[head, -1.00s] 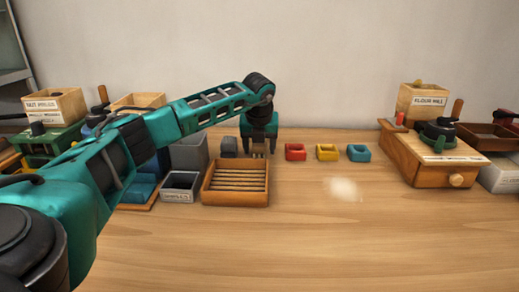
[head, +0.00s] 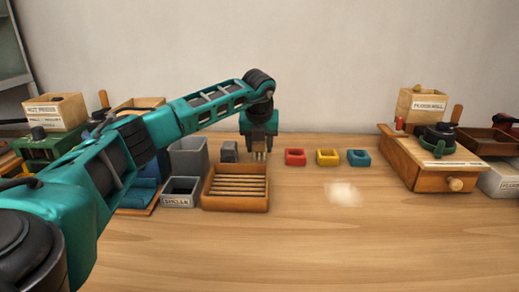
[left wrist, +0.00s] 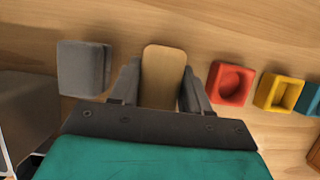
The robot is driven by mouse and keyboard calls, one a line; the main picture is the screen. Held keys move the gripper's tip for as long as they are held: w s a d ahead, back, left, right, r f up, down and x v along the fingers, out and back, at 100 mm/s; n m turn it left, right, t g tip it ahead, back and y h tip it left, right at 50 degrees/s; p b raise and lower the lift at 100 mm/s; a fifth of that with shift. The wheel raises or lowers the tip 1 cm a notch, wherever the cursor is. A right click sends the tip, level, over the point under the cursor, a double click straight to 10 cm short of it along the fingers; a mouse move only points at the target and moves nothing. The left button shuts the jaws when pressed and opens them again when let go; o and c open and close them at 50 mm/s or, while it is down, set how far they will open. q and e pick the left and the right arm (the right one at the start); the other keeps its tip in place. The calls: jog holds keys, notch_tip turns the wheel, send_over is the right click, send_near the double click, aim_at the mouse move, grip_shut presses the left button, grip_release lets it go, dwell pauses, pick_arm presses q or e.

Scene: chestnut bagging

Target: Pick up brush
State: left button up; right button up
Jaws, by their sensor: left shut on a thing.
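My left gripper (head: 259,154) points down at the back of the table, behind the slatted wooden tray. In the left wrist view its two fingers (left wrist: 158,88) are shut on the brush (left wrist: 163,75), of which a tan, rounded wooden top shows between them. In the head view only a small light part of the brush shows at the fingertips. Its bristles are hidden, and I cannot tell whether it touches the table. My right gripper is not in view.
The slatted wooden tray (head: 235,199) stands just in front. A grey block (head: 229,149) is left of the gripper; red (head: 294,157), yellow (head: 327,157) and blue (head: 358,157) blocks are right. A pale powder patch (head: 343,193) lies on the table. The front table is clear.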

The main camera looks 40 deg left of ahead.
pick_arm(q)
notch_tip(320, 180, up, 18)
jog(key=p, duration=0.3)
